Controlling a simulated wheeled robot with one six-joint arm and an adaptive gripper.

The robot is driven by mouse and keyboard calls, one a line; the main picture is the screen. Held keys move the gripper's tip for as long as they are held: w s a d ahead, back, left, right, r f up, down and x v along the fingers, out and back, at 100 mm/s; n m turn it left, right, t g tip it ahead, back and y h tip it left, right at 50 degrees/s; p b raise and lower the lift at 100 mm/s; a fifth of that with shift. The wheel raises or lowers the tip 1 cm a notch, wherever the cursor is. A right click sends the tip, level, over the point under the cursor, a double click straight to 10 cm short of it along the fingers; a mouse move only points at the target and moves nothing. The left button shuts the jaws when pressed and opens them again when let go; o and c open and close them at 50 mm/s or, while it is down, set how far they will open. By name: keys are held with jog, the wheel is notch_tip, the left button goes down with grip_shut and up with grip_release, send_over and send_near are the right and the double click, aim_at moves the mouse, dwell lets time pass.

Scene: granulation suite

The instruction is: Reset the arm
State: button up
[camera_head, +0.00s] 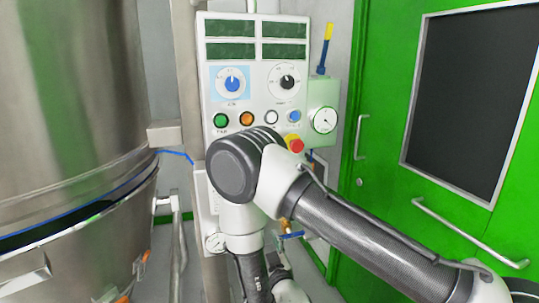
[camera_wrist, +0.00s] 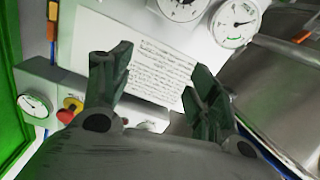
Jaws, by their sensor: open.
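My arm (camera_head: 352,228) stretches across the lower right of the head view, in front of the control panel (camera_head: 205,75). Its elbow joint overlaps the panel's lower edge. My gripper (camera_wrist: 158,92) shows in the wrist view with its two dark green fingers spread apart and nothing between them. Behind the fingers is a white sheet of printed text (camera_wrist: 150,58). My gripper cannot be made out in the head view.
The panel has dark displays (camera_head: 232,28), two dials, coloured buttons and a red emergency knob (camera_head: 294,143). A large steel vessel (camera_head: 70,90) fills the left. A pressure gauge (camera_head: 324,120) and a green door (camera_head: 385,150) with a handle stand at right.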

jog(key=s+d+f+g+h, duration=0.1)
jog(key=s+f+g, duration=0.1)
jog(key=f+g, duration=0.35)
jog(key=s+d+f+g+h, duration=0.1)
jog(key=s+f+g, duration=0.15)
jog(key=f, duration=0.55)
jog(key=s+d+g+h, duration=0.1)
jog(key=s+d+g, duration=0.1)
jog(key=s+g, duration=0.3)
jog(key=s+d+r+m+h, duration=0.1)
jog(key=s+d+r, duration=0.4)
jog(key=d+r, duration=0.6)
jog(key=s+d+r+m, duration=0.2)
jog(key=s+d+r, duration=0.4)
jog(key=d+r, duration=0.6)
jog(key=s+d+r+m+h, duration=0.1)
jog(key=s+d+r, duration=0.4)
jog(key=d+r, duration=0.6)
notch_tip(320, 180, up, 9)
jog(key=shift+s+d+f+m+h, duration=0.15)
jog(key=shift+s+m+h, duration=0.15)
jog(key=shift+m, duration=0.4)
